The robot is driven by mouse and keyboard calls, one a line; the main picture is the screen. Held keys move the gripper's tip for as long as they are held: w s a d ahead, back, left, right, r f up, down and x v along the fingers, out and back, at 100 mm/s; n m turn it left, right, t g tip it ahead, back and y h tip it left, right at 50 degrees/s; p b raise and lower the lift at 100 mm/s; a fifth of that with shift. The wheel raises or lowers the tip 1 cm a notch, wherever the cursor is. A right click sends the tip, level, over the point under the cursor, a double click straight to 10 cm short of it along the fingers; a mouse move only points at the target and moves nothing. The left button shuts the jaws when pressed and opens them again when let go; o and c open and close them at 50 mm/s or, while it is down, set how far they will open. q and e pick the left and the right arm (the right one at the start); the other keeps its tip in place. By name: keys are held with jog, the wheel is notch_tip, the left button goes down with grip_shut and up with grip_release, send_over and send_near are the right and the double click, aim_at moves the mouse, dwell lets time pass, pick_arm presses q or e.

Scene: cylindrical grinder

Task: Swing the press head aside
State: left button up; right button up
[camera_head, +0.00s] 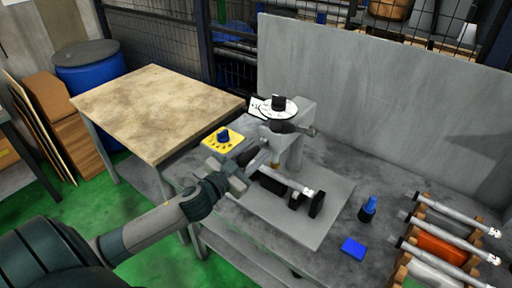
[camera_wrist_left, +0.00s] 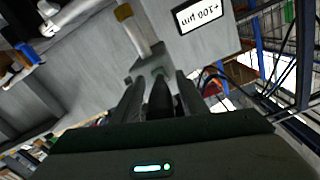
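The press head (camera_head: 285,134) is a grey block on a grey post, with a white dial and black knob on top, standing on a grey plate on the bench. A shiny shaft (camera_head: 296,184) lies below it. My left gripper (camera_head: 240,171) is at the near left side of the press head. In the left wrist view, its two fingers (camera_wrist_left: 160,88) stand apart on either side of a dark handle (camera_wrist_left: 160,100), with narrow gaps visible. The grey head block (camera_wrist_left: 205,45) with a labelled plate is just beyond. My right gripper is out of view.
A yellow control box (camera_head: 225,140) with a blue knob sits behind my gripper. A blue bottle (camera_head: 368,208), a blue block (camera_head: 353,249) and a rack of shafts (camera_head: 440,242) stand to the right. A grey panel (camera_head: 390,85) closes the back.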

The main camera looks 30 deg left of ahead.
pick_arm(q)
jog(key=shift+w, duration=0.35)
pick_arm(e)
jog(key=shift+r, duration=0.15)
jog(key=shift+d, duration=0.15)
pick_arm(q)
grip_shut()
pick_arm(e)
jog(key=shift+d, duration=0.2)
pick_arm(q)
jog(key=shift+w+d, duration=0.1)
jog(key=shift+d, duration=0.05)
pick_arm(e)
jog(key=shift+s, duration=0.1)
